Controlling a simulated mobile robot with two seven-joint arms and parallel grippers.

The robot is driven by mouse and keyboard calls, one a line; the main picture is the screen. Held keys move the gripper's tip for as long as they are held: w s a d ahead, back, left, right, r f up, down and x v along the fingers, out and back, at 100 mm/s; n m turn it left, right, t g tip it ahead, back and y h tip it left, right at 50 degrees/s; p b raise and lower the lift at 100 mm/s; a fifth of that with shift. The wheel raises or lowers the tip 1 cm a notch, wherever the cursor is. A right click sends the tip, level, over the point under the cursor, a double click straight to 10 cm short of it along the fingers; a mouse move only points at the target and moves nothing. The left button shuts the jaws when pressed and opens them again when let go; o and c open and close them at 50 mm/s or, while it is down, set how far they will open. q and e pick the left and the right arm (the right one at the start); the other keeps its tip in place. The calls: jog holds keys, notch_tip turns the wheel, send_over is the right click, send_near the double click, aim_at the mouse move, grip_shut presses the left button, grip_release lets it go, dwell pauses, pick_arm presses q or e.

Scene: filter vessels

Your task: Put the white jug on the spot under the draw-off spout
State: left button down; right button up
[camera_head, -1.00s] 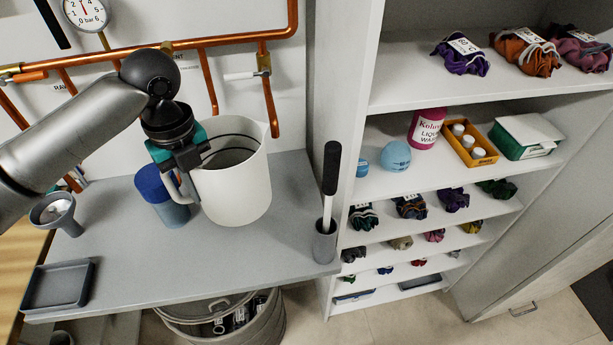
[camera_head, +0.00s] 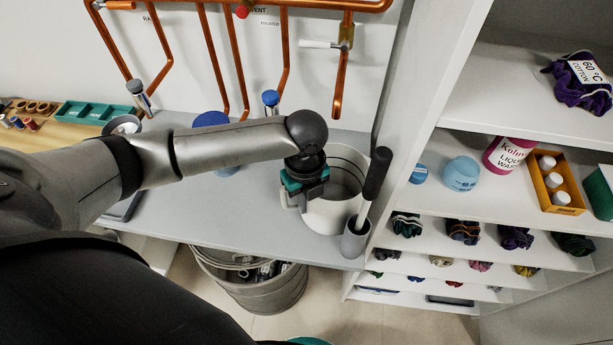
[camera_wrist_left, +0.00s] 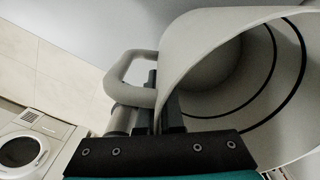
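The white jug (camera_head: 335,205) stands upright at the right end of the grey bench, beside the brush holder. Its open mouth and dark inner ring lines fill the right of the left wrist view (camera_wrist_left: 215,95). My left gripper (camera_head: 302,192) is at the jug's left side, near the handle (camera_wrist_left: 130,75). Its dark fingers (camera_wrist_left: 163,105) close on the jug's wall by the handle. Whether the base touches the bench is unclear. The copper draw-off spout (camera_head: 340,95) with a white lever points down above and behind the jug. The spot beneath is hidden. My right gripper is not in view.
The brush holder (camera_head: 354,240) with a black-handled brush is close at the jug's right front. A white shelf unit (camera_head: 430,110) rises to the right. A blue-lidded container (camera_head: 210,119) is behind my left arm. A laundry basket (camera_head: 265,292) is below the bench.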

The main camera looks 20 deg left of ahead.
pick_arm(q)
jog(key=w+a, duration=0.1)
jog(key=w, duration=0.1)
jog(key=w+a, duration=0.1)
jog(key=w, duration=0.1)
jog(key=w+a, duration=0.1)
jog(key=w, duration=0.2)
jog(key=shift+a+f, duration=0.1)
jog(key=shift+f, duration=0.2)
jog(key=shift+w+a+f, duration=0.1)
jog(key=shift+w+f, duration=0.1)
jog(key=shift+s+f, duration=0.1)
jog(key=shift+f, duration=0.3)
jog(key=c, duration=1.5)
grip_release()
jog(key=shift+f+b, duration=0.2)
jog(key=shift+b, duration=0.1)
jog(key=o, duration=0.4)
notch_tip(320, 180, up, 12)
jog(key=shift+r+p, duration=0.2)
jog(key=shift+p, duration=0.55)
